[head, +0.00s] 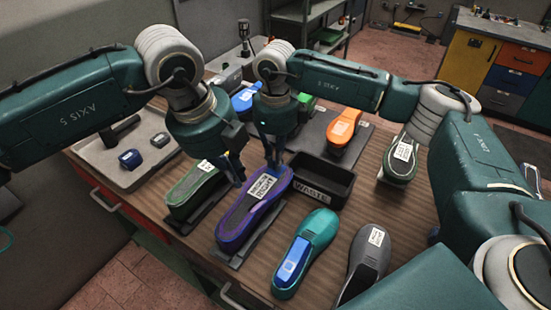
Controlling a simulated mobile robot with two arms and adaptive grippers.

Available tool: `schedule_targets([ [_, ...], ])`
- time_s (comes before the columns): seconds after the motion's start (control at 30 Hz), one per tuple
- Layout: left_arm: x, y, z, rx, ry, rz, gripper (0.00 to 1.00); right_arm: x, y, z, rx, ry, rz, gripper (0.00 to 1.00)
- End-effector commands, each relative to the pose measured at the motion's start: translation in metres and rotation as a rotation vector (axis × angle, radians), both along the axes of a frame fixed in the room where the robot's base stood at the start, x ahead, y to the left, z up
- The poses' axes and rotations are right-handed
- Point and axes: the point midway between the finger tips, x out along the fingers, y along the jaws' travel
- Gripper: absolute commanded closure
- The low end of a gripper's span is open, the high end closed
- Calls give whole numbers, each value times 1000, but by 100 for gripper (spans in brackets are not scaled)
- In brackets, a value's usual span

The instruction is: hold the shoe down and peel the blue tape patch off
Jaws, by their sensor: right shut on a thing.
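A purple-rimmed shoe (235,225) with a dark sole and a white label lies sole up on a dark stand at the middle front. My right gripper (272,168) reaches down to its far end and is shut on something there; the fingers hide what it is. My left gripper (238,180) points down just left of that, between the purple shoe and a green shoe (185,197); its jaw opening cannot be made out. A blue patch (293,262) shows on a teal shoe (318,228) at the front, apart from both grippers.
A black bin marked WASTE (326,190) stands right of the purple shoe. A grey shoe (362,270), an orange shoe (343,128) and a dark green shoe (390,165) lie around it. A grey tray (125,175) is at the left. My arms cover much of the table.

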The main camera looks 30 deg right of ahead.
Motion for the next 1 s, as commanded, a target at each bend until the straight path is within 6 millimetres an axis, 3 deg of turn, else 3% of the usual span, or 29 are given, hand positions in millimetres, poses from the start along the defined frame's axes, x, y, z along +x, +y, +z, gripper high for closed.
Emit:
schedule_targets([
  [0.1,-8,24,-27,132,24,6,100,0,0,1,1,-1,0,100],
  [0.3,-17,47,-48,241,52,11,100,0,0,1,1,-1,0,100],
  [1.0,-17,49,-105,250,55,10,100,0,1,1,1,0,1,100],
])
